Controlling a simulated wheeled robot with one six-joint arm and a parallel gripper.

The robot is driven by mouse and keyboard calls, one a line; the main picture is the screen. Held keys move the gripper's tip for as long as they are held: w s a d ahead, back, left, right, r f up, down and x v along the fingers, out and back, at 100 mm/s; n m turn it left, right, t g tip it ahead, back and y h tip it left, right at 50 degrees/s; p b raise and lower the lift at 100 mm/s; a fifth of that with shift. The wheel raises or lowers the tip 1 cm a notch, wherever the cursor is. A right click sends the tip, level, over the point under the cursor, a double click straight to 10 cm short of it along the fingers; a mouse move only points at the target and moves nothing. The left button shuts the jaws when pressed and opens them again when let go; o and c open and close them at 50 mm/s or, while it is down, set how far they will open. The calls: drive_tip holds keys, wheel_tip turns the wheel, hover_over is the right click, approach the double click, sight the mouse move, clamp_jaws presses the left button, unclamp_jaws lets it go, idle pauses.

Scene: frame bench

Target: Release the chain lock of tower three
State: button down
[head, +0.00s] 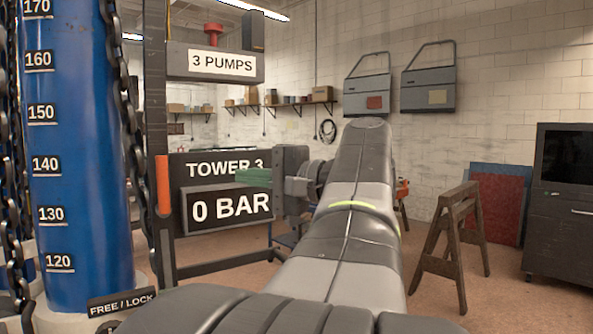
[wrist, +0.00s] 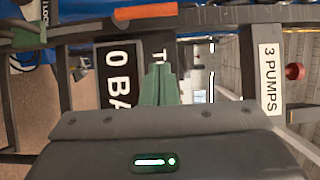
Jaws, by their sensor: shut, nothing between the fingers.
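The blue tower column (head: 80,150) stands at the left in the head view, with a number scale and dark chains (head: 124,90) beside it. A FREE / LOCK label (head: 120,302) is near its foot. An orange grip (head: 163,185) sits on a dark upright bar right of the column; it also shows at the top of the wrist view (wrist: 145,11). My gripper (head: 240,176) has its green fingers shut and empty, pointing left in front of the TOWER 3 sign (head: 225,168). The fingers (wrist: 158,70) are apart from the orange grip. The chain lock's engagement cannot be told.
A 0 BAR display (head: 230,208) is close behind my fingers. A 3 PUMPS box (head: 215,65) with a red button (head: 208,47) is above. A wooden trestle (head: 450,240) and a dark cabinet (head: 555,230) stand at the right. Floor shows between them.

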drive_tip(key=shift+s, duration=0.1)
drive_tip(key=shift+a, duration=0.1)
drive_tip(key=p, duration=0.3)
approach(167, 172)
drive_tip(key=w+a, duration=0.2)
drive_tip(key=w, duration=0.3)
drive_tip(key=a, duration=0.1)
drive_tip(key=s+a, duration=0.1)
drive_tip(key=a, duration=0.2)
drive_tip(key=shift+s+f+p, duration=0.15)
drive_tip(key=shift+s+p, duration=0.15)
drive_tip(key=shift+a, duration=0.1)
drive_tip(key=shift+s+a+n, duration=0.15)
drive_tip(key=shift+n, duration=0.15)
